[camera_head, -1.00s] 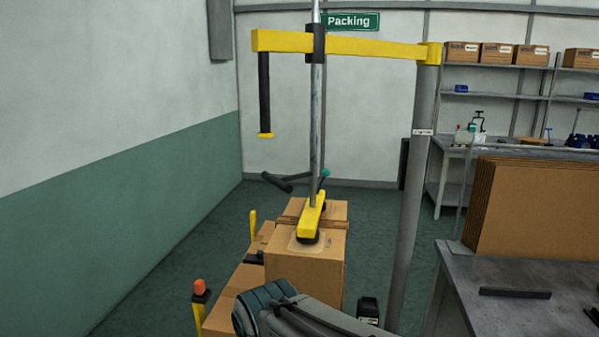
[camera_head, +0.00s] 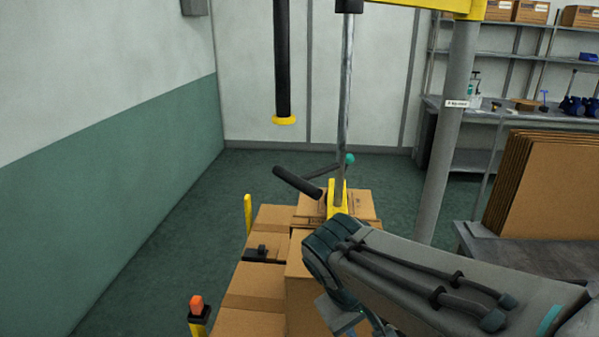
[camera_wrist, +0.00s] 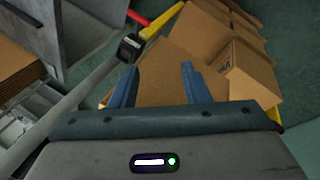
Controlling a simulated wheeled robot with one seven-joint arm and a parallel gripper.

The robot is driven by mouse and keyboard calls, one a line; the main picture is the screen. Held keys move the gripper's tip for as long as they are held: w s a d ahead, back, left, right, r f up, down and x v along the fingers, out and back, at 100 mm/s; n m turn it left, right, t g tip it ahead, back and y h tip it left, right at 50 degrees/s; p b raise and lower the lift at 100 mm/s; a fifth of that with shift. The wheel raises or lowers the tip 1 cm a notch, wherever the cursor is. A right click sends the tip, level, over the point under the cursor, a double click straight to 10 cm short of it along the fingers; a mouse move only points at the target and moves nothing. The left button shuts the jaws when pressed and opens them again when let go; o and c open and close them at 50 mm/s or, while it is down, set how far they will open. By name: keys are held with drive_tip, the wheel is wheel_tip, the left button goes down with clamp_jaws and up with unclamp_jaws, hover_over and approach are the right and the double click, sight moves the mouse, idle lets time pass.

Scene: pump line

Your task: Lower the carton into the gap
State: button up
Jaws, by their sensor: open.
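The carton (camera_head: 299,303) under the lifter's yellow foot (camera_head: 337,200) is largely hidden by my arm in the head view. A row of cartons (camera_head: 256,285) stands beside it, and another carton (camera_head: 368,203) lies beyond. Whether the carton hangs clear or rests is not clear, and my arm hides the gap. In the wrist view my gripper (camera_wrist: 160,85) is open, its two blue fingers apart in front of a plain carton face (camera_wrist: 160,78). I see nothing held; contact cannot be told. The lifter's black handle (camera_head: 298,182) stands above the cartons.
A grey post (camera_head: 452,125) stands right of the lifter's pole (camera_head: 347,110). A bench with upright flat cardboard (camera_head: 545,190) is at right. An orange-topped yellow post (camera_head: 197,308) stands at the row's near left. Green floor (camera_head: 165,245) is clear at left.

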drive_tip(key=w+a+r+n+t+h, duration=0.2)
drive_tip(key=w+r+h, duration=0.1)
drive_tip(key=r, duration=0.2)
drive_tip(key=n+t+h+p, duration=0.15)
drive_tip(key=n+t, duration=0.25)
drive_tip(key=t, duration=0.5)
approach(295, 181)
drive_tip(key=shift+h, duration=0.45)
drive_tip(key=x, duration=0.4)
drive_tip(key=p+x, duration=0.1)
drive_tip(key=x, duration=0.3)
drive_tip(key=a+f+p+x, duration=0.1)
drive_tip(key=x, duration=0.4)
drive_tip(key=shift+w, duration=0.25)
